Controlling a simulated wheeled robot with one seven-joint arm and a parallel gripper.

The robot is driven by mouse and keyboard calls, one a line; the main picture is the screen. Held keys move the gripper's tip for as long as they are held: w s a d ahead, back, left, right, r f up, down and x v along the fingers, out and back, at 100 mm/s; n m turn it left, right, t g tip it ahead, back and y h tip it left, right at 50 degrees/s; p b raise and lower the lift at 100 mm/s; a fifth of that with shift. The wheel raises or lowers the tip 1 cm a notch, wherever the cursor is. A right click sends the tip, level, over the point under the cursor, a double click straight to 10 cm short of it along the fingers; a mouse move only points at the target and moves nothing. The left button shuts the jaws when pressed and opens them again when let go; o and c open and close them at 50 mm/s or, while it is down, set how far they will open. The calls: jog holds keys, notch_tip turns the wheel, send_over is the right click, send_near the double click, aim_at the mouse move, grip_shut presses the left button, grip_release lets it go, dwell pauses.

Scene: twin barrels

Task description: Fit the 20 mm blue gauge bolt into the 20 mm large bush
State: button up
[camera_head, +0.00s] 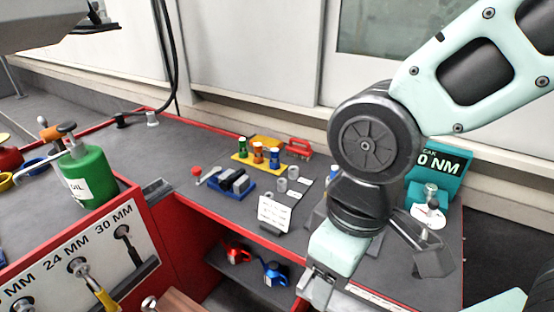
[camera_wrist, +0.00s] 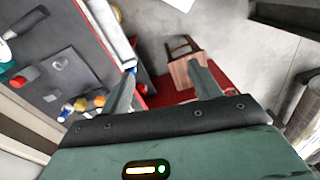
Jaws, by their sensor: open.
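In the head view a yellow rack (camera_head: 236,158) on the bench holds several small upright bolts. One has a green top (camera_head: 243,142), and others show blue and orange, such as the bolt (camera_head: 275,157) at its right end. I cannot read their sizes. Two grey cylinders that look like bushes (camera_head: 281,185) stand to the right, beside small labels too small to read. My gripper (camera_wrist: 161,72) is open and empty in the wrist view, apart from the bolts and bushes. In the head view it hangs near the bench's front edge, its fingertips unclear.
A blue tray (camera_head: 250,186) with dark blocks and a white card (camera_head: 274,212) stand nearby. A red holder (camera_head: 298,148) sits behind. A green oil bottle (camera_head: 84,172) stands on the left cabinet. A shelf below the bench holds a red and a blue item (camera_head: 275,272). My arm covers the bench's right part.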

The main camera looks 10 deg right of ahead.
dwell(0.3)
jog(key=shift+c, duration=1)
jog(key=m+t+b, duration=0.8)
jog(key=t+b, duration=0.1)
jog(key=t, duration=0.2)
send_over(276, 153)
jog(key=s, duration=1.3)
notch_tip(276, 153, down, 11)
jog(key=shift+h, duration=0.3)
jog(key=x, duration=1.2)
jog(key=shift+s+d+f+p, duration=0.1)
jog(key=shift+d+f+p, duration=0.05)
jog(key=shift+p, duration=0.25)
jog(key=shift+a+p+x, duration=0.2)
jog(key=shift+p+x, duration=0.1)
jog(key=shift+x, duration=2.6)
